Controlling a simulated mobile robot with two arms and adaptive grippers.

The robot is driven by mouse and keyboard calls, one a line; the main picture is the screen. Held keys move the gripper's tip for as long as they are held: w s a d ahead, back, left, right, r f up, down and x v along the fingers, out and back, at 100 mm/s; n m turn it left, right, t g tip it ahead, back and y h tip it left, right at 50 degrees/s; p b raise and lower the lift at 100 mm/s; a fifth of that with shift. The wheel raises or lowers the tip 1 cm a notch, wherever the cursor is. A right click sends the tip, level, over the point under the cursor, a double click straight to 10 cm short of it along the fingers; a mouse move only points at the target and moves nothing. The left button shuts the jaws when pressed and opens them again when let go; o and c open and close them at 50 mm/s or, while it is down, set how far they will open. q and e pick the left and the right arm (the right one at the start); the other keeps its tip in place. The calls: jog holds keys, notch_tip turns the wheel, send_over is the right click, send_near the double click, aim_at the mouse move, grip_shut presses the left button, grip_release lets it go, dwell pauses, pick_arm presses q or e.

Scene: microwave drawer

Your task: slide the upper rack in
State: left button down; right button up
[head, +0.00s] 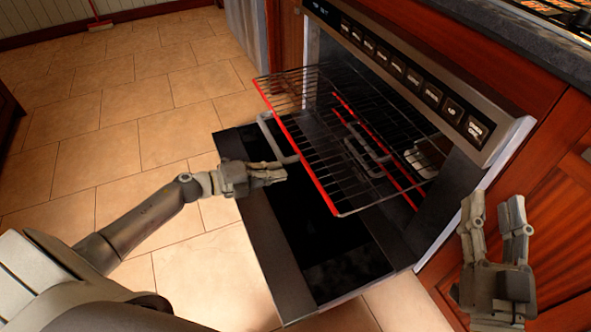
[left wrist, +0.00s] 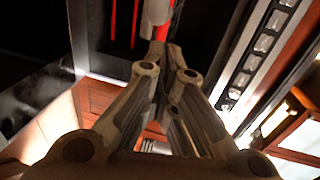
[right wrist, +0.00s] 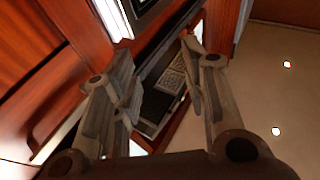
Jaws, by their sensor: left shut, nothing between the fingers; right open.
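The upper rack (head: 345,125) is a wire grid with a red front edge (head: 290,133). In the head view it sticks well out of the open oven, over the lowered door. A bent grey handle (head: 292,157) is at its red front edge. My left gripper (head: 284,174) is shut and empty, with its fingertips close to this handle; I cannot tell whether they touch. In the left wrist view, a pale bar (left wrist: 155,14) and a red strip stand just beyond the shut fingertips (left wrist: 166,50). My right gripper (head: 494,199) is open and empty at the lower right, away from the rack.
The oven door (head: 275,255) lies lowered beneath the rack. Red bars and another grey handle show through the grid, deeper inside. The control panel (head: 410,75) is above the opening. A wooden cabinet (head: 545,200) stands at right. Tiled floor (head: 110,140) is open at left.

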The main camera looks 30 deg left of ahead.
pick_arm(q)
jog(key=b+x, duration=0.1)
jog(key=x, duration=0.5)
pick_arm(e)
jog(key=s+r+t+y, duration=0.1)
jog(key=s+r+t, duration=0.2)
jog(key=r, duration=0.3)
jog(key=shift+t, duration=0.5)
jog(key=shift+s, duration=0.1)
pick_arm(q)
jog(key=shift+d, duration=0.1)
